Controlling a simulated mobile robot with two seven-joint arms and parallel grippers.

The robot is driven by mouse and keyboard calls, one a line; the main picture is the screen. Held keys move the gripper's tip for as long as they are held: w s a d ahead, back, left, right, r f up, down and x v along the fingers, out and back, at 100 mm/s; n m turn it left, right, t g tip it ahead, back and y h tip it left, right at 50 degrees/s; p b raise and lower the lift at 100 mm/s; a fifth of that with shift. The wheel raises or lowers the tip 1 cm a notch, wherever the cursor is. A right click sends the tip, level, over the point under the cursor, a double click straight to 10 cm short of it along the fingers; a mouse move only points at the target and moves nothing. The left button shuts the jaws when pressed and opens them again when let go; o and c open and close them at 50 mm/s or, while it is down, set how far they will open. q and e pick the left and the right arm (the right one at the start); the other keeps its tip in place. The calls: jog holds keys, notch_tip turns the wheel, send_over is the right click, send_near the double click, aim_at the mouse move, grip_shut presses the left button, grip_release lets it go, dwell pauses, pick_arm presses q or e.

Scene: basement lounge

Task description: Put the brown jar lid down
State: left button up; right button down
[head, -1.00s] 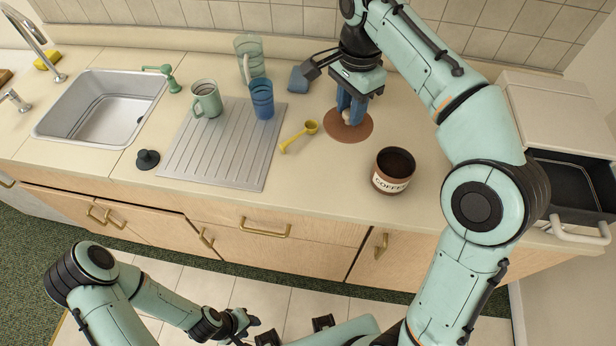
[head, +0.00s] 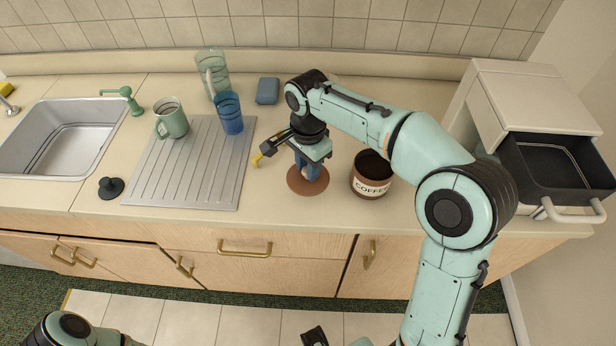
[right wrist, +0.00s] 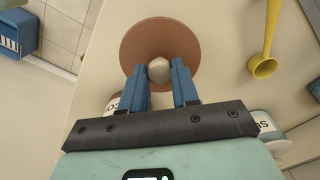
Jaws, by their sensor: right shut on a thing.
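The brown jar lid (head: 298,187) is a flat disc with a pale knob, low over the counter in the head view. My right gripper (head: 308,170) points down and is shut on the knob. The right wrist view shows the blue fingers (right wrist: 160,82) on either side of the knob, with the lid (right wrist: 135,42) beyond them. I cannot tell whether the lid touches the counter. The open brown coffee jar (head: 372,185) stands upright just right of the lid, apart from it.
A yellow scoop (head: 257,159) lies left of the lid, partly hidden by my right gripper; it also shows in the right wrist view (right wrist: 265,65). A ribbed drainer (head: 190,175) holds a green mug (head: 172,124) and blue cup (head: 229,115). An open black drawer (head: 560,172) is at right.

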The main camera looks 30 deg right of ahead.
pick_arm(q)
jog(key=shift+s+f+b, duration=0.15)
jog(key=shift+f+b, duration=0.15)
jog(key=shift+f, duration=0.05)
pick_arm(e)
jog(key=shift+f, duration=2.1)
pick_arm(q)
jog(key=shift+f, duration=0.1)
pick_arm(e)
jog(key=shift+f, duration=0.1)
jog(key=c, duration=0.8)
grip_release()
jog(key=shift+c, duration=0.2)
notch_tip(320, 180, up, 12)
jog(key=shift+r+p, duration=0.15)
jog(key=shift+p, duration=1)
pick_arm(q)
jog(key=r, duration=0.1)
jog(key=w+r, duration=0.1)
jog(key=shift+w+r, duration=0.1)
jog(key=shift+r, duration=0.3)
